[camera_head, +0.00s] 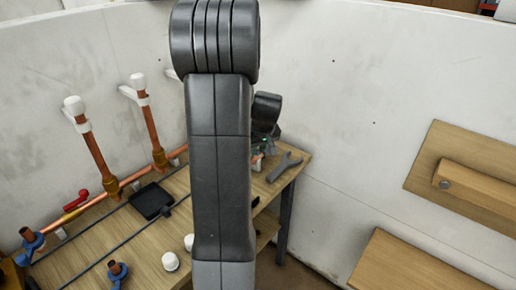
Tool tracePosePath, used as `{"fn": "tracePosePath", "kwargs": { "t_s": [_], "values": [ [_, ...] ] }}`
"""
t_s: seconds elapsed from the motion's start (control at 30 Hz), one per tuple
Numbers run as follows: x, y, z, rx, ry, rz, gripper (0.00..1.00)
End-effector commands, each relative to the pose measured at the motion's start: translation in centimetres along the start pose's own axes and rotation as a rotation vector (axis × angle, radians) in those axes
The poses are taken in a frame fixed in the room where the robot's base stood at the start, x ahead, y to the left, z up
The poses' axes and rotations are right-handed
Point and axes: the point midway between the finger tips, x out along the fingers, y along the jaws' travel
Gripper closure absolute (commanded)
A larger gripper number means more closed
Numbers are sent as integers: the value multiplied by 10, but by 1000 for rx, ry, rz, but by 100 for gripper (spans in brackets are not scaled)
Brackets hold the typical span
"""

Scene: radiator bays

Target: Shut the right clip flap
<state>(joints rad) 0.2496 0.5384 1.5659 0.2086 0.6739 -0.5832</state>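Two upright copper pipes with white caps stand at the left by the wall. The left pipe (96,155) has a white clip (82,126) near its top, with a white piece sticking out to the left. The right pipe (154,133) has a similar white clip (142,99), with a white flap-like piece (127,93) sticking out to the left; it looks open. My arm crosses the middle of the view. My gripper (262,150) is mostly hidden behind it, over the bench's far right part and apart from both clips. Its fingers cannot be made out.
The wooden bench (90,255) holds a black tray (151,201), a grey wrench (285,167), white caps (170,261) and blue-handled fittings (33,242). A low copper pipe (73,214) with a red lever (76,200) runs along it. Wooden boards (465,175) are on the right wall.

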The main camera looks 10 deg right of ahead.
Motion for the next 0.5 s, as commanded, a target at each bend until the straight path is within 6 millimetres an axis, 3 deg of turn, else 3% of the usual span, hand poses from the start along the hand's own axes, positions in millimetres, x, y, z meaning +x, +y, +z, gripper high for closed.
{"fn": "tracePosePath", "kwargs": {
  "t_s": [0.5],
  "values": [
    [9,2,10,28,97,-46,100]
  ]
}}
